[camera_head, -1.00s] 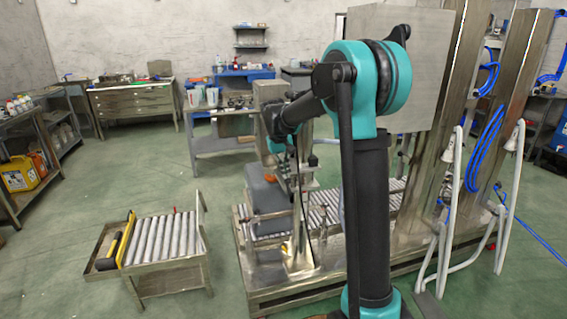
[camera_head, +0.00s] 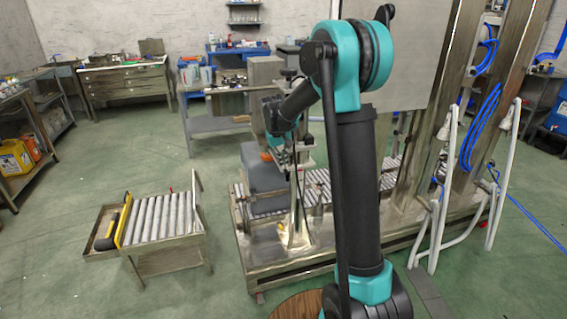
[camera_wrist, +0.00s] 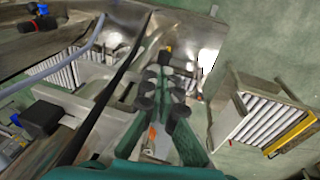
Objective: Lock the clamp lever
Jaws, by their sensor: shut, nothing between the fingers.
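My gripper (camera_wrist: 165,78) shows in the middle of the wrist view, its dark fingertips together and empty, with green finger links below. In the head view the wrist end of my arm is beside the upright metal fixture on the roller conveyor (camera_head: 318,190), and the fingers are too small to make out there. A small yellow-and-black piece (camera_wrist: 167,50) lies just beyond the fingertips in the wrist view; I cannot tell whether they touch. I cannot pick out the clamp lever with certainty in either view.
A grey block (camera_head: 264,180) stands on the conveyor beside the fixture. A small roller cart (camera_head: 165,240) with a yellow bar stands at the left, and also shows in the wrist view (camera_wrist: 262,115). White curved tubes (camera_head: 440,215) stand at the right. Green floor is open at the left.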

